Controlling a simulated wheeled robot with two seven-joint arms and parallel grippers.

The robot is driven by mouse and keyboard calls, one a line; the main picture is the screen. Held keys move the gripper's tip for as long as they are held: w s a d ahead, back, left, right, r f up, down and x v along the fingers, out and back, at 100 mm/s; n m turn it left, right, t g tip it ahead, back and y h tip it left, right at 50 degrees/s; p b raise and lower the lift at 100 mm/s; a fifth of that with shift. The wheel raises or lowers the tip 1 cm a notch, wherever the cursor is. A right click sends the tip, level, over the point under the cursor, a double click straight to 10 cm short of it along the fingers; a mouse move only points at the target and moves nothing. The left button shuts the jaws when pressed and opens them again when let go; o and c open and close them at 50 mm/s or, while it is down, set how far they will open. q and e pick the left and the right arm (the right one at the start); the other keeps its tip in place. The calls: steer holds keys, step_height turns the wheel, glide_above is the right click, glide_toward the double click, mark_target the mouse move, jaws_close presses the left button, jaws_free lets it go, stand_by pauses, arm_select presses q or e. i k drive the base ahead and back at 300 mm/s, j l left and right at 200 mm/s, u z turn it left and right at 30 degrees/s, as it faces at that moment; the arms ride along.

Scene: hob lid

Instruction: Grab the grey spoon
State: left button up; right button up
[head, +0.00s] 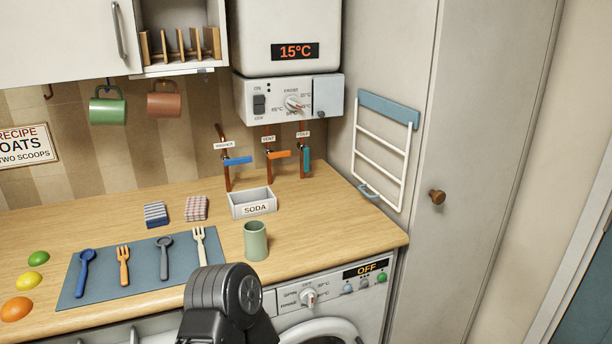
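The grey spoon (164,260) lies on a blue-grey mat (138,284) on the wooden worktop, its round head toward the back wall. It lies between an orange fork (123,266) on its left and a cream fork (200,247) on its right. A blue spoon (84,272) lies at the left of the mat. A dark rounded part of one of my arms rises at the bottom middle, in front of the mat's right corner. Neither gripper's fingers show in the head view.
A green cup (255,241) stands right of the mat. Behind are a SODA box (253,204) and two folded cloths (156,214) (196,208). Green, yellow and orange round items (29,281) lie at left. A washing machine (345,300) stands under the worktop.

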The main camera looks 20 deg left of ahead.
mark_target(163, 242)
steer(key=i+l+u, duration=0.3)
steer(key=u, duration=0.2)
steer(key=i+l+u, duration=0.25)
steer(key=l+u, duration=0.25)
steer(key=i+l+u, duration=0.2)
steer(key=l+u, duration=0.3)
